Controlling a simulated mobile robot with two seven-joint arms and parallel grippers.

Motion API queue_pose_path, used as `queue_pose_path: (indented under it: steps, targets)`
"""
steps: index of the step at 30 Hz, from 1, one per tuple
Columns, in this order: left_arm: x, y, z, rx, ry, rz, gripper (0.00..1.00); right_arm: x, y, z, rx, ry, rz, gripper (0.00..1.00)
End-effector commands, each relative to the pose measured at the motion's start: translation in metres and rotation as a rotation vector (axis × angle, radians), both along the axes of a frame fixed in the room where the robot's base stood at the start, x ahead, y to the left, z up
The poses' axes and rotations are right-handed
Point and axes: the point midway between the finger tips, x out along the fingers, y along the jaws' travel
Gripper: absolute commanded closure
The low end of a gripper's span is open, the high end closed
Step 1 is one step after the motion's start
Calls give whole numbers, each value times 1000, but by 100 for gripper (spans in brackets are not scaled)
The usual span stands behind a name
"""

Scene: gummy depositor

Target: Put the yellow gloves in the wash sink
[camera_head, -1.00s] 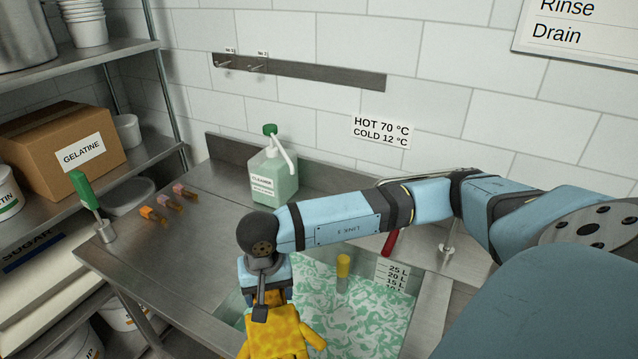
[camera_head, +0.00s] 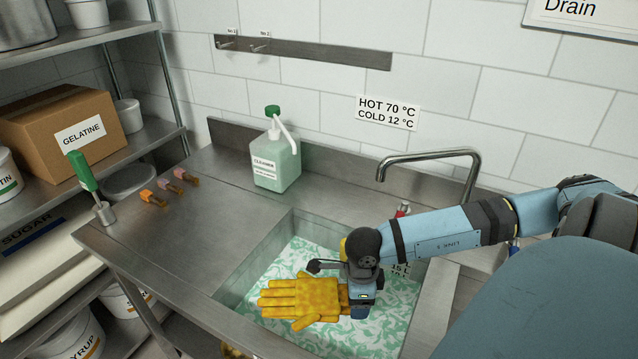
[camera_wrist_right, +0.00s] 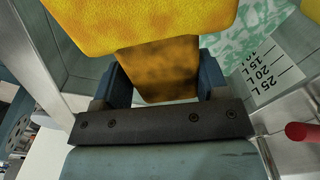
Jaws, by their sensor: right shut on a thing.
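The yellow glove (camera_head: 300,298) is spread flat with its fingers pointing left, above the foamy water of the wash sink (camera_head: 262,262). My right gripper (camera_head: 350,297) is shut on the cuff end of the glove. In the right wrist view the glove (camera_wrist_right: 160,65) passes between the two fingers of my right gripper (camera_wrist_right: 158,85). A small patch of yellow shows at the bottom edge, below the sink's front, and I cannot tell its full shape. Another yellow piece shows just behind my right wrist, mostly hidden. My left gripper is not in view.
A metal tap (camera_head: 440,158) arches over the sink's back right. A green cleaner bottle (camera_head: 275,165) stands on the counter behind the sink. A level scale is on the sink wall.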

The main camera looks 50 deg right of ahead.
Motion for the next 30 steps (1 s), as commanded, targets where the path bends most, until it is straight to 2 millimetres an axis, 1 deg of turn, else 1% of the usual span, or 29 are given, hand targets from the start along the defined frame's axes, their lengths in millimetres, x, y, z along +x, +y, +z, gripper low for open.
queue_pose_path:
  steps: [4, 7, 11, 18, 21, 24, 30]
  targets:
    - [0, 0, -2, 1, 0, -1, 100, -5, -6, -5, 0, 1, -68, 75]
    - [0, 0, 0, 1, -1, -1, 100, -5, -6, -18, 4, 2, -82, 75]
    - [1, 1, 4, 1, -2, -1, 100, -5, -5, -50, 4, 3, -83, 75]
    - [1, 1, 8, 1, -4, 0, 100, -5, -5, -115, 3, 1, -81, 75]
    - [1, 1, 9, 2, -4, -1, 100, -5, -5, -138, 3, 1, -81, 75]
    - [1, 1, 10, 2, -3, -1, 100, -5, -6, -155, 2, 1, -80, 75]
    - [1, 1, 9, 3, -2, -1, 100, -5, -6, -172, 1, 1, -78, 75]
